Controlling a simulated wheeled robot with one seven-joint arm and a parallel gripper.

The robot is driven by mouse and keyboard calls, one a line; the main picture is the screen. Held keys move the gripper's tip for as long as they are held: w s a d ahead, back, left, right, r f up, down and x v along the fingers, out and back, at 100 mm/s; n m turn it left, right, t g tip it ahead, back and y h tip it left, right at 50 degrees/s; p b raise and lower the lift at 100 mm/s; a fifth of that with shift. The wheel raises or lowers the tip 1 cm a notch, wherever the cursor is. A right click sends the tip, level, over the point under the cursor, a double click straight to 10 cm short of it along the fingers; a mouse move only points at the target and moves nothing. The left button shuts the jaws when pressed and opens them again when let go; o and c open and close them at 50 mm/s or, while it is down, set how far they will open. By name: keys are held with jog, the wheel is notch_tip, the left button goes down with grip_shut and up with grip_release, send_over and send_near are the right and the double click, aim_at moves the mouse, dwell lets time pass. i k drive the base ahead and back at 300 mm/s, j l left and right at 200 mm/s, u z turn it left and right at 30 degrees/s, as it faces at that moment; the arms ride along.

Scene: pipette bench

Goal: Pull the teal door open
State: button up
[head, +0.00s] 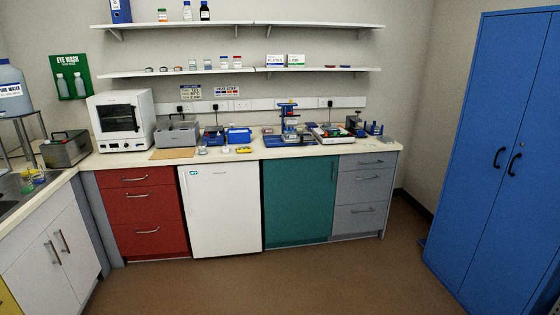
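The teal door (298,203) is in the head view, on a base cupboard under the worktop, between a white fridge and a grey drawer unit. It looks shut, flush with the units beside it. A thin upright handle (334,169) seems to sit near its upper right edge, small and hard to make out. My gripper and arm do not show in this view.
The white fridge (224,210) stands left of the teal door, and the grey drawers (361,195) stand right of it. Instruments crowd the worktop (325,150). A tall blue cabinet (500,150) stands at the right. The brown floor (270,282) in front is clear.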

aim_at(299, 191)
jog(key=i, duration=2.85)
jog(key=i+z, duration=0.1)
jog(key=i, duration=0.35)
jog(key=i+j+z, duration=0.15)
jog(key=i, duration=0.3)
jog(key=i+j+z, duration=0.1)
jog(key=i, duration=0.35)
jog(key=i+j+z, duration=0.1)
jog(key=i, duration=0.35)
